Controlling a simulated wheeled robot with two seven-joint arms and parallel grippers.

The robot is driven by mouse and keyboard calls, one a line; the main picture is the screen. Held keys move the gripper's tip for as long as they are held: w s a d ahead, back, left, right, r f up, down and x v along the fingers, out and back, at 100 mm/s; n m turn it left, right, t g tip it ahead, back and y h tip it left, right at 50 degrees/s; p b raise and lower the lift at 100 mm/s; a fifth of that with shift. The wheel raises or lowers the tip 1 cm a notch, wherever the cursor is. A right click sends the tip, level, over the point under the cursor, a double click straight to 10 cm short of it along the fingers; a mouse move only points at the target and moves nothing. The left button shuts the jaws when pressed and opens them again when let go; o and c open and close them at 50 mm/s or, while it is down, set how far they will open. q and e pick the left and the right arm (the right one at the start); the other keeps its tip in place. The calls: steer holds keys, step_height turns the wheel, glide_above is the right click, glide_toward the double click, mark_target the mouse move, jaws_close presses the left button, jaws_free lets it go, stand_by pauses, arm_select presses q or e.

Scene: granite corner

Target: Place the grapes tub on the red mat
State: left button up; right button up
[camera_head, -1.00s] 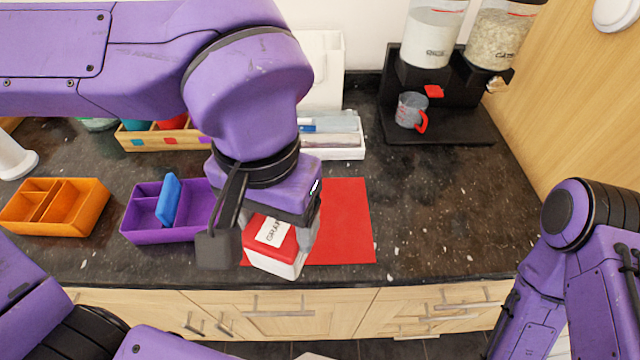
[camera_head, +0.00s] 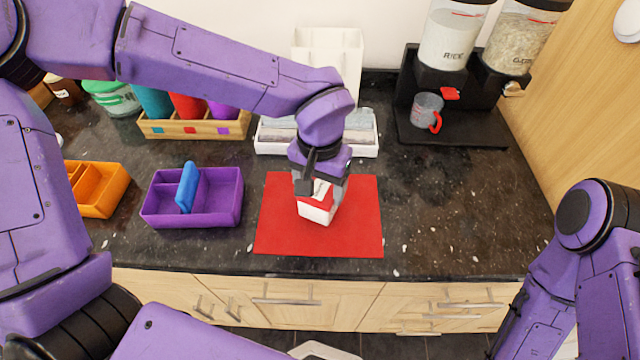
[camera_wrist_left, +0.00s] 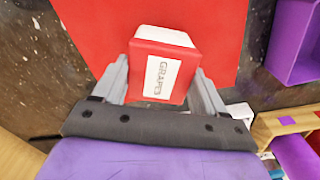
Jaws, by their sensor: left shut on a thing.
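The grapes tub (camera_head: 317,212) is a small white tub with a red lid and a white label. It also shows in the left wrist view (camera_wrist_left: 163,65), where its label reads GRAPES. My left gripper (camera_head: 320,195) is shut on the tub, with one finger on each side. The tub is over the middle of the red mat (camera_head: 278,236); I cannot tell whether its base touches the mat. The mat lies flat on the dark counter and fills the upper middle of the left wrist view (camera_wrist_left: 100,35). My right gripper is not visible; only part of that arm shows at the right.
A purple divided box (camera_head: 222,215) with a blue piece stands left of the mat, and an orange box (camera_head: 100,205) farther left. A white tray (camera_head: 368,149) and a wooden rack (camera_head: 195,132) stand behind. A dispenser stand (camera_head: 455,135) with a cup is at back right. Counter right of the mat is clear.

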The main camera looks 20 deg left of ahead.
mark_target(320, 188)
arm_select(q)
steer(key=shift+w+f, duration=0.15)
steer(key=shift+f, duration=0.05)
steer(key=o, duration=1.1)
steer(key=shift+f, duration=0.1)
step_height(320, 188, up, 12)
steer(key=shift+r+p, duration=0.2)
steer(key=shift+p, duration=0.1)
